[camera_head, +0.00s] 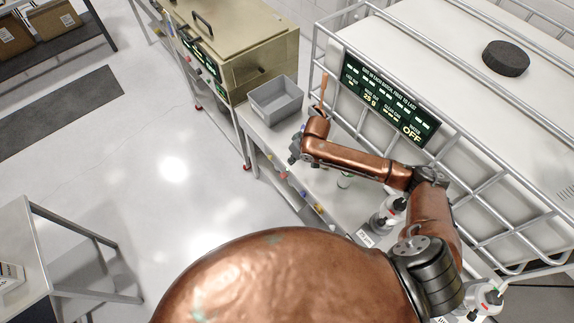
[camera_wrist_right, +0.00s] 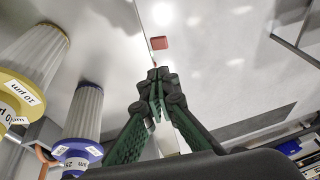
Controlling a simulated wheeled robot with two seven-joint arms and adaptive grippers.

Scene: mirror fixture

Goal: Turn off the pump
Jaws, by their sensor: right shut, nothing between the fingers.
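My right gripper (camera_head: 294,152) is above the front edge of the narrow white bench (camera_head: 323,187). In the right wrist view its green fingers (camera_wrist_right: 157,82) are together, with nothing between them. A small red block (camera_wrist_right: 159,43) shows just beyond the fingertips; I cannot tell whether it is a switch or how far off it is. Coloured knobs, one of them yellow (camera_head: 319,209), line the bench's front edge. A lit panel (camera_head: 388,98) behind the bench reads "OFF" at its lower right. I cannot pick out the pump for certain. My left gripper is not in view.
A grey bin (camera_head: 276,98) stands at the bench's far end, beside a beige machine (camera_head: 235,45). A caged white tank (camera_head: 470,80) borders the bench. Ribbed clear cylinders with yellow (camera_wrist_right: 32,62) and blue (camera_wrist_right: 84,112) rims stand near the gripper. Open floor (camera_head: 150,150) lies left.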

